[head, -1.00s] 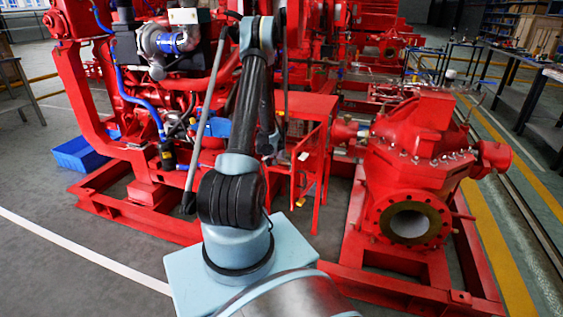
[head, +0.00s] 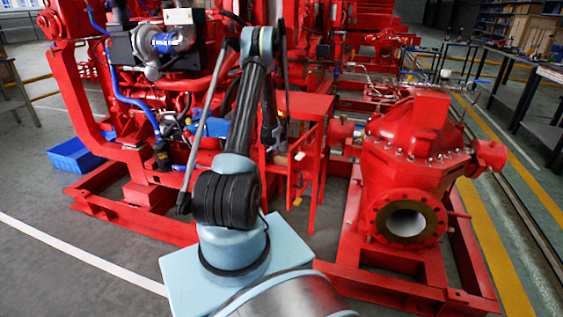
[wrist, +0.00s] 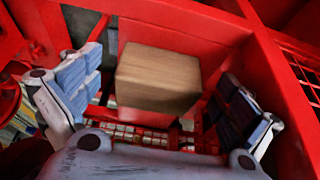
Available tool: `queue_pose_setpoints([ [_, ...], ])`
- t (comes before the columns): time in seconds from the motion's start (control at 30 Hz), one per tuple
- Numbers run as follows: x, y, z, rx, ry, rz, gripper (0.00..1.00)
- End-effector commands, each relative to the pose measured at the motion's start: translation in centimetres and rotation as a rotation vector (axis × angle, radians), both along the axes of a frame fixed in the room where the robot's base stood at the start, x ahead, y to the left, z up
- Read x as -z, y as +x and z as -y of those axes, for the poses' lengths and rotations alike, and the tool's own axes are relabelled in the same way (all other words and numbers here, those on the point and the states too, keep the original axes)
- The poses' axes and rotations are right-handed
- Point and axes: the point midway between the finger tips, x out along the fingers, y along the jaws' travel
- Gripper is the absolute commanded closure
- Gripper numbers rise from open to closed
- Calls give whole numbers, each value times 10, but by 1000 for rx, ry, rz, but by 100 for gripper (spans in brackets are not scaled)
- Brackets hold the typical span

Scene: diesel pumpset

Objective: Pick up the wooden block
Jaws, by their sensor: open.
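The wooden block (wrist: 158,78) is a plain brown box shape in the upper middle of the wrist view. It sits within a red metal frame, and what it rests on is not clear. My gripper (wrist: 160,88) is open, with one padded finger left of the block and the other to its right. Gaps show between the block and both fingers, so it is not gripped. I cannot make out the block in the head view, where my arm covers part of the red stand.
Red frame bars (wrist: 275,75) run close to the right finger, with mesh beyond. In the head view a red stand (head: 302,105) is behind my arm, the engine is at left and a red pump (head: 415,150) at right. Open floor (head: 60,260) lies front left.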

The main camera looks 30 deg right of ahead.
Motion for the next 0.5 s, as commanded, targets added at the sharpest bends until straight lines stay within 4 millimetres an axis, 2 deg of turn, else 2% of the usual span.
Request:
queue_pose_setpoints([
  [0.13,0,16,19,1,0,0,2],
  [0.3,11,19,21,0,0,0,2],
  [0.5,11,19,21,0,0,0,2],
])
